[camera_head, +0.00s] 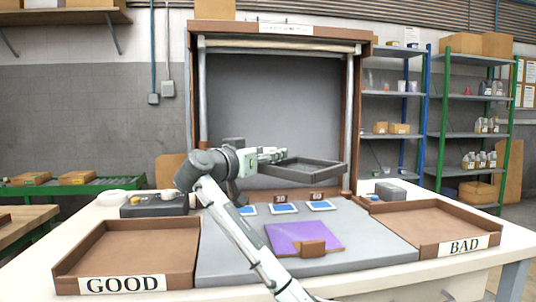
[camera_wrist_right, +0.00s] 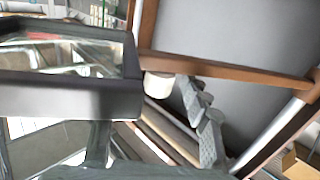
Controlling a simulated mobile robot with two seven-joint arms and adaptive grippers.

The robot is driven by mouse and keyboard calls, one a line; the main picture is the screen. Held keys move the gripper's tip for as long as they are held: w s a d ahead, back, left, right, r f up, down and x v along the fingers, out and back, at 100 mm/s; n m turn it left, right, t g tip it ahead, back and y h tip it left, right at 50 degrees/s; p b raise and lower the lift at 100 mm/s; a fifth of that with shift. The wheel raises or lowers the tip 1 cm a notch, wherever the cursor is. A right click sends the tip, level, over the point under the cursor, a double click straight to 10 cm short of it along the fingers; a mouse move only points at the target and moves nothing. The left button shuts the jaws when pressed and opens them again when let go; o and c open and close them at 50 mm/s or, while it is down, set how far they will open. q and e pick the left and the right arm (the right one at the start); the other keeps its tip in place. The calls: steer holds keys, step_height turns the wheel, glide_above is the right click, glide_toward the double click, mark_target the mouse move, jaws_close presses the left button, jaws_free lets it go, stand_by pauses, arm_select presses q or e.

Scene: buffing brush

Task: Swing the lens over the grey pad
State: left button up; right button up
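The lens (camera_head: 338,173) is a dark rectangular frame with a clear pane. It hangs level in the air, in front of the booth opening and above the back of the grey pad (camera_head: 225,262). My right gripper (camera_head: 272,154) is at the lens's left end in the head view. In the right wrist view the lens frame (camera_wrist_right: 75,98) fills the left side, close to the camera, and one ridged grey finger (camera_wrist_right: 207,128) shows right of it. The other finger is not clear, so I cannot tell whether the gripper holds the frame. My left gripper is out of view.
A purple sheet (camera_head: 290,236) with a brown block (camera_head: 312,248) lies on the pad. Several blue-and-white cards (camera_head: 283,208) lie behind it. The GOOD tray (camera_head: 140,225) is left, the BAD tray (camera_head: 460,215) right, both empty. A dark box (camera_head: 155,208) stands behind the GOOD tray.

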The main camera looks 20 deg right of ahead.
steer(key=v, duration=1.2)
stand_by(0.3)
